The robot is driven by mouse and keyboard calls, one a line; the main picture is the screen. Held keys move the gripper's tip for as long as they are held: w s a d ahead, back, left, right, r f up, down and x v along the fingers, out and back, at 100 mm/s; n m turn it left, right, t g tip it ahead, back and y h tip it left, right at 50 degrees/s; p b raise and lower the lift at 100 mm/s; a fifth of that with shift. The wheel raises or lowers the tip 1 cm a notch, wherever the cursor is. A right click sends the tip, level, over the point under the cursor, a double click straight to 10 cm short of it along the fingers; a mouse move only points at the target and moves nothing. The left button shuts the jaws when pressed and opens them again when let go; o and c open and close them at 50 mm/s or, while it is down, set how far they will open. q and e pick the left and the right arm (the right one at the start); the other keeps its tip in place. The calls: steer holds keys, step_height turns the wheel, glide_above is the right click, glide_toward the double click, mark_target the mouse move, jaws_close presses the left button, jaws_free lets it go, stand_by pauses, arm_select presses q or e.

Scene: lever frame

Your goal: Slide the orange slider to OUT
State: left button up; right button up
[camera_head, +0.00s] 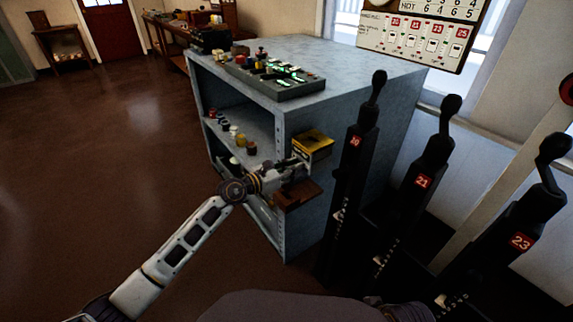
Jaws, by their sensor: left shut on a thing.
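My left gripper (300,166) is at the right front corner of the blue-grey cabinet (345,75). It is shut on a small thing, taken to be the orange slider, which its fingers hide. A reddish-brown wooden ledge (298,194) sticks out just below the gripper. A yellow and black box (313,146) sits on the cabinet side right behind the fingers. No OUT mark can be read at this size. My right gripper is not in view.
Tall black levers numbered 19 (357,141), 21 (422,180) and 23 (521,242) stand close on the right. A panel with lit buttons (275,75) lies on the cabinet top. Small items stand on its open shelf (262,128). The floor (90,150) at left is clear.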

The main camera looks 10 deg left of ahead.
mark_target(306, 170)
arm_select(q)
steer(key=shift+s+d+r+p, duration=0.1)
steer(key=shift+s+d+p, duration=0.55)
steer(key=shift+s+d, duration=0.45)
steer(key=o, duration=0.7)
steer(key=shift+w+d, duration=0.1)
steer(key=shift+d, duration=0.05)
steer(key=shift+c, duration=0.2)
steer(key=shift+w+g, duration=0.1)
steer(key=shift+g, duration=0.2)
steer(key=shift+s+a, duration=0.35)
steer(key=shift+a, duration=0.1)
steer(key=shift+p+v, duration=0.3)
steer(key=shift+v, duration=0.65)
steer(key=shift+f+v, duration=0.2)
steer(key=shift+v, duration=1.3)
steer(key=shift+a, duration=0.25)
